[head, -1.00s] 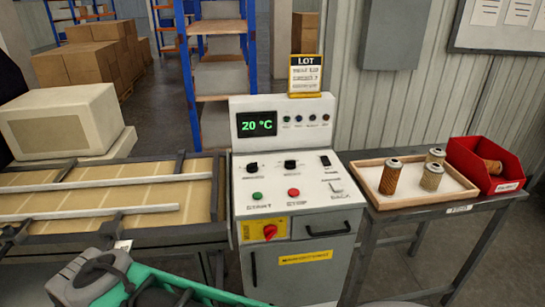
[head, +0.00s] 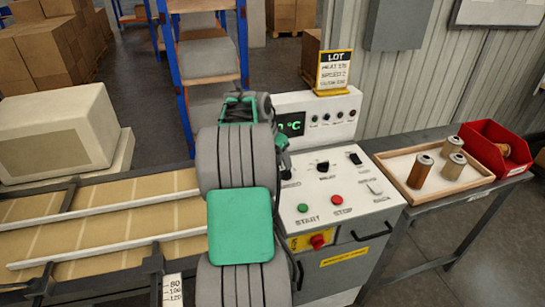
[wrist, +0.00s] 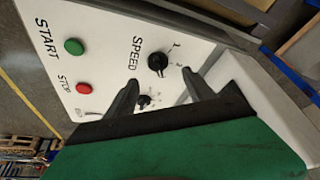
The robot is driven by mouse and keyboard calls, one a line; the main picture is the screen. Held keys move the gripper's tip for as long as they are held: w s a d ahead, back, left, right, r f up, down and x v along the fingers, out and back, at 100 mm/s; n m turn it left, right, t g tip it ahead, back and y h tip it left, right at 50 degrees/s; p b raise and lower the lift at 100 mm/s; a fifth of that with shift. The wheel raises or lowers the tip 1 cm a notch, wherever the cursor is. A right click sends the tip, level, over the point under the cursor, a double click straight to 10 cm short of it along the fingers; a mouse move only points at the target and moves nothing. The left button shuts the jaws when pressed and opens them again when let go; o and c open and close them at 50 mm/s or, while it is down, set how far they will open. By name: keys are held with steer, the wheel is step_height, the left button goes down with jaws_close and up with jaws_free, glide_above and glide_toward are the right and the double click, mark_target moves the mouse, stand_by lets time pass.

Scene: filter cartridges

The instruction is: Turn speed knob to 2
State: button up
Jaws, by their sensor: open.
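The black speed knob (wrist: 158,62) sits on the white panel beside the printed word SPEED in the wrist view, with small scale marks near it. I cannot tell clearly which mark it points at. My gripper (wrist: 163,80) is open and empty. Its two dark fingers point towards the speed knob, with the knob just beyond and between the tips, apparently not touched.
A second knob (wrist: 145,100) shows between my fingers. The green START button (wrist: 74,46) and red STOP button (wrist: 84,88) are nearby. A tray (head: 410,197) of cartridges and a red bin (head: 482,135) stand right of the panel. The conveyor (head: 100,225) lies left.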

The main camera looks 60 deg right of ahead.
mark_target(285, 170)
steer(key=x, duration=0.3)
steer(key=p+x, duration=0.1)
steer(key=x, duration=0.3)
steer(key=shift+s+d+f+p, duration=0.2)
steer(key=shift+s+d+p, duration=0.05)
steer(key=shift+p, duration=0.05)
steer(key=c, duration=1.3)
steer(key=shift+c, duration=0.2)
